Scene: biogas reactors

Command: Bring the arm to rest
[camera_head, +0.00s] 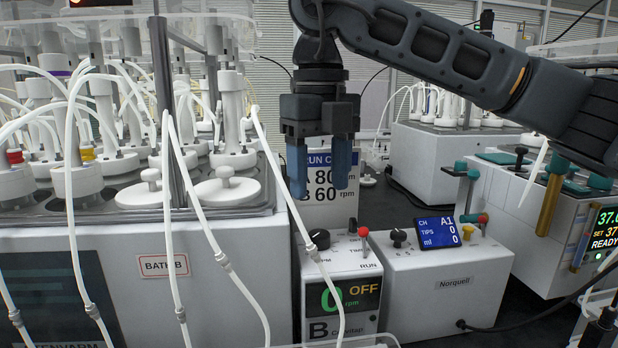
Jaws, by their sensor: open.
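My gripper (318,172) hangs fingers-down from my dark grey arm, which reaches in from the right. Its two blue fingers are apart with nothing between them. They are in front of the white RUN CARD sign (318,206), partly covering its text. The gripper appears above the small white control box (341,262) with a green 0 rpm and OFF display; I cannot tell the exact distance between them.
Bath B (140,275), with white vessels and loose tubes, fills the left. A white Norquell box (445,285) stands right of the control box. A unit with a READY display (604,240) stands far right. A cable crosses the dark bench at lower right.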

